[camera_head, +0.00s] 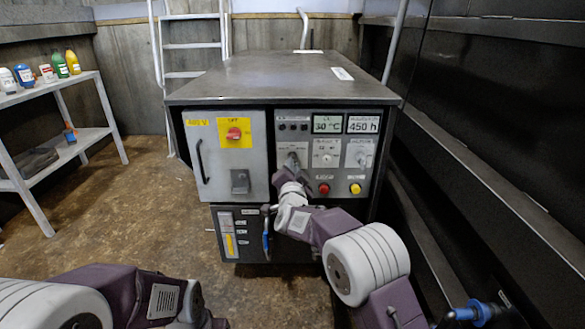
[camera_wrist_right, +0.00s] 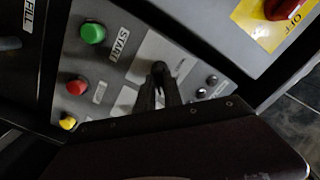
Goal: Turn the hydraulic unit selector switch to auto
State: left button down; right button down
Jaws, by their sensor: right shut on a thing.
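The hydraulic unit's control panel (camera_head: 341,171) is on the front of the dark metal cabinet. My right gripper (camera_head: 291,163) reaches its upper left part and hides most of the switch there. In the right wrist view my right gripper (camera_wrist_right: 160,92) is shut on a small black selector switch (camera_wrist_right: 160,68) on a light grey plate. The switch's position marks cannot be read. My left arm shows at the bottom left of the head view, but its fingers are not visible.
Red (camera_head: 324,188) and yellow (camera_head: 355,188) buttons sit low on the panel. A green START button (camera_wrist_right: 93,33) shows in the wrist view. A red knob on a yellow plate (camera_head: 235,142) is to the left. A blue-handled valve (camera_head: 266,243) hangs below.

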jog(key=c, duration=1.5)
grip_release()
jog(key=shift+o, duration=0.2)
jog(key=s, duration=0.9)
jog(key=shift+p, duration=0.3)
jog(key=shift+s, duration=0.1)
